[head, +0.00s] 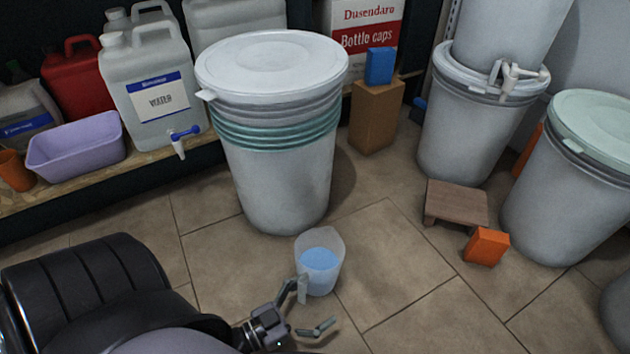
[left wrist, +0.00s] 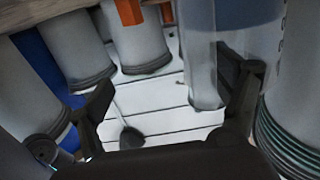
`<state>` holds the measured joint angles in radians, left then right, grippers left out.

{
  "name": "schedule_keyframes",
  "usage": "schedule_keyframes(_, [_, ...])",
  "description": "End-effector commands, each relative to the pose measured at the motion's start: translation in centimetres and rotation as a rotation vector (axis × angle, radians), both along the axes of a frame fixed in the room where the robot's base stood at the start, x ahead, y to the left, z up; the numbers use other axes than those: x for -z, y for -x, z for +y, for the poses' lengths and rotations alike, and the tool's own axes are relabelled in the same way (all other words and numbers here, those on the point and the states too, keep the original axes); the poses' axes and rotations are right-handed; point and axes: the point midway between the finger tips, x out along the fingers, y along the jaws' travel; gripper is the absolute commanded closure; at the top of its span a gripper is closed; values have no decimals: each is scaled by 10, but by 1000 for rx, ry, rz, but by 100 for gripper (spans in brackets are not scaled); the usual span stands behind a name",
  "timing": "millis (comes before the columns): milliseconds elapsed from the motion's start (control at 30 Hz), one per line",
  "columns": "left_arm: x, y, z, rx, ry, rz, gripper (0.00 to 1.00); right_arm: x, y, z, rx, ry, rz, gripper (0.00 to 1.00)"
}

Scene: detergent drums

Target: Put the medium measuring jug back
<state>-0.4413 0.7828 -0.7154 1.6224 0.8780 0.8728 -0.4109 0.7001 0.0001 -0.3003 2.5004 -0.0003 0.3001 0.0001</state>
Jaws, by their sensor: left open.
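A translucent measuring jug (head: 319,262) with blue liquid in it stands upright on the tiled floor, in front of the large lidded white drum. It is the only measuring jug I can make out. Its handle (head: 302,289) points toward my left gripper (head: 309,308). That gripper is open and low, just in front of the jug, with one finger by the handle and the other apart to the right. In the left wrist view the open fingers (left wrist: 170,92) are spread, and a translucent upright shape (left wrist: 203,65) stands near the right finger. I cannot tell whether they touch.
The lidded white drum (head: 280,185) stands close behind the jug. A low shelf at left holds a purple tub (head: 77,146) and canisters (head: 152,85). At right are a wooden stool (head: 456,203), an orange box (head: 486,246) and more drums (head: 570,205). Floor between is clear.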

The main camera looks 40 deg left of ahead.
Motion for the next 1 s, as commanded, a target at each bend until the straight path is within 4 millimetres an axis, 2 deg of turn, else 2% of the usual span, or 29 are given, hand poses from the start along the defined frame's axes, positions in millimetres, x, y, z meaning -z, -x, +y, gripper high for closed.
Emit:
schedule_keyframes(67, [0, -1, 0, -1, 0, -1, 24, 0, 0, 0, 0, 0, 0, 100])
schedule_keyframes(1000, [-1, -1, 0, -1, 1, -3, 86, 0, 0, 0, 0, 1, 0, 100])
